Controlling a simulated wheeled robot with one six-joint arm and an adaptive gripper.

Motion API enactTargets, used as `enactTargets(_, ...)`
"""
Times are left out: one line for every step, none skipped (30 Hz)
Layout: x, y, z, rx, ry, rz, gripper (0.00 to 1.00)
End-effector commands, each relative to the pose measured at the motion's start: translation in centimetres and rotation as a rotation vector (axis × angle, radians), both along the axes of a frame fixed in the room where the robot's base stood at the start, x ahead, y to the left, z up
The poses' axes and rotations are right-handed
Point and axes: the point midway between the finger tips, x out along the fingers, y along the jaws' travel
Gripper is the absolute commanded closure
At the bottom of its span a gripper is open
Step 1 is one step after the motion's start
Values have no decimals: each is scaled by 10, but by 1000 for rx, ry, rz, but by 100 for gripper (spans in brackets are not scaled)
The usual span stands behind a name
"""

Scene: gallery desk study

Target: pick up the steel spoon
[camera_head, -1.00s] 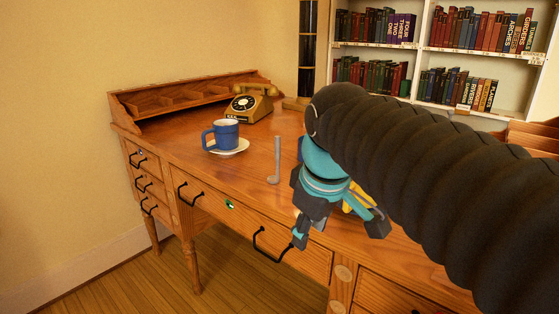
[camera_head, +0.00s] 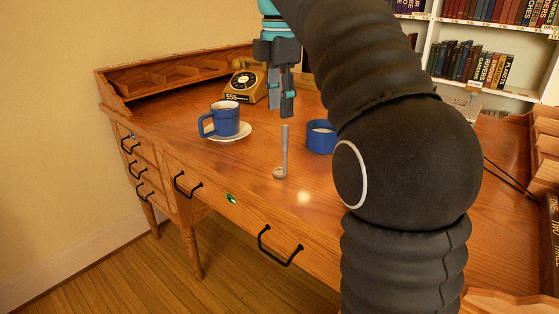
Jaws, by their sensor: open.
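The steel spoon (camera_head: 285,151) lies on the wooden desk with its bowl toward the front edge and its handle pointing back. My gripper (camera_head: 280,110) hangs above the desk with its fingers pointing down, just above and behind the handle's far end in the picture. It is open and holds nothing. I cannot tell its exact height above the desk.
A blue mug (camera_head: 224,118) stands on a white saucer (camera_head: 239,132) left of the spoon. A blue round container (camera_head: 319,137) stands to its right, partly hidden by my arm. A rotary telephone (camera_head: 246,82) sits behind. The desk (camera_head: 250,174) is clear in front.

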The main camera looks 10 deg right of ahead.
Motion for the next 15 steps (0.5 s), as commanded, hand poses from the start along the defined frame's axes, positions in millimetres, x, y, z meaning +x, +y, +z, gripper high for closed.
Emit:
enactTargets(-1, -1, -9, 0, 2, -3, 59)
enactTargets(-1, -2, -14, 0, 2, -4, 59)
enactTargets(-1, -2, -24, 0, 3, -4, 59)
enactTargets(-1, -2, -30, 0, 2, -5, 59)
enactTargets(-1, -2, -35, 0, 2, -5, 59)
enactTargets(-1, -2, -42, 0, 1, -5, 59)
enactTargets(-1, -2, -47, 0, 1, -5, 59)
enactTargets(-1, -2, -51, 0, 1, -5, 59)
enactTargets(-1, -2, -56, 0, 1, -5, 59)
enactTargets(-1, -2, -59, 0, 0, -5, 59)
enactTargets(-1, -2, -62, 0, 0, -4, 59)
enactTargets(-1, -2, -64, 0, 1, -4, 59)
enactTargets(-1, -1, -66, 0, 0, -4, 59)
enactTargets(-1, -1, -67, 0, -1, -4, 59)
enactTargets(0, -1, -68, 0, -2, -3, 59)
